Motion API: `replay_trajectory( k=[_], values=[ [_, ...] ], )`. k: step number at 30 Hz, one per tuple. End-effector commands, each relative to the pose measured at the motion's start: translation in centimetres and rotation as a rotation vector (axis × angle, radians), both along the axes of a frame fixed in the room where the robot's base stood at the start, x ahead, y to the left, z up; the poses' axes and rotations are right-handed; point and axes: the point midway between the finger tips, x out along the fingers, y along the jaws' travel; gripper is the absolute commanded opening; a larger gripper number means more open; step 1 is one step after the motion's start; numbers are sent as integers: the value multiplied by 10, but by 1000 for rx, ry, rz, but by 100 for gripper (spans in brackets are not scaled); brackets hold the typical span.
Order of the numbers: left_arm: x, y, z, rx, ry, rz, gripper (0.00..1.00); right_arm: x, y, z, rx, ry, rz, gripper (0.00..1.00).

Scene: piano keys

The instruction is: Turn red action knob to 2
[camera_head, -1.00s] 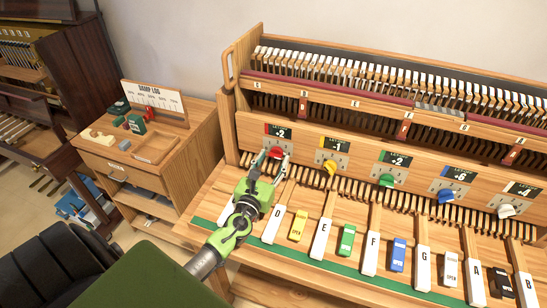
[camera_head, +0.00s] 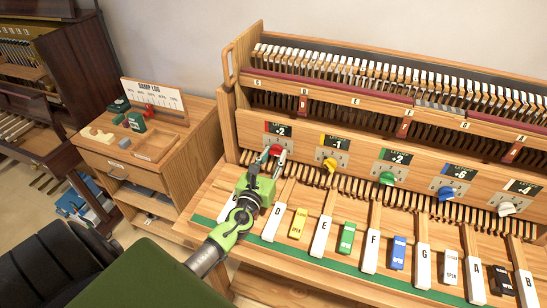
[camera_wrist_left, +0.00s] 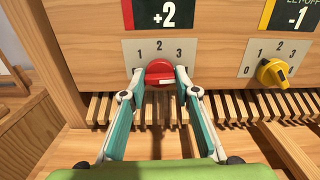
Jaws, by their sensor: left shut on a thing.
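The red knob (camera_head: 276,150) sits on a pale plate marked 1, 2, 3 under a dark display reading +2, at the left end of the wooden panel. In the left wrist view the red knob (camera_wrist_left: 159,72) is between my fingertips, below the number 2. A white mark shows low on its face; I cannot tell for sure which number it is set to. My left gripper (camera_head: 275,155) is shut on the knob, with one finger on each side of it, as the left wrist view also shows (camera_wrist_left: 160,84). My right gripper is out of view.
Yellow (camera_head: 330,165), green (camera_head: 387,178), blue (camera_head: 446,194) and white (camera_head: 507,209) knobs line the panel to the right. Lettered keys (camera_head: 321,238) and coloured blocks lie below. A wooden side cabinet (camera_head: 190,180) stands at the left.

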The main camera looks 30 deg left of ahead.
Motion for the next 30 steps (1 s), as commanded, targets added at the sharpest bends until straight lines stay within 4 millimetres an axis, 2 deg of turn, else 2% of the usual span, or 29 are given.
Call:
replay_trajectory(
  k=[8,30],
  values=[
    [0,0,-2,-179,-44,1,7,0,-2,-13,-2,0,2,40],
    [0,0,-2,-863,-207,2,7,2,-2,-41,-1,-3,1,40]
  ],
)
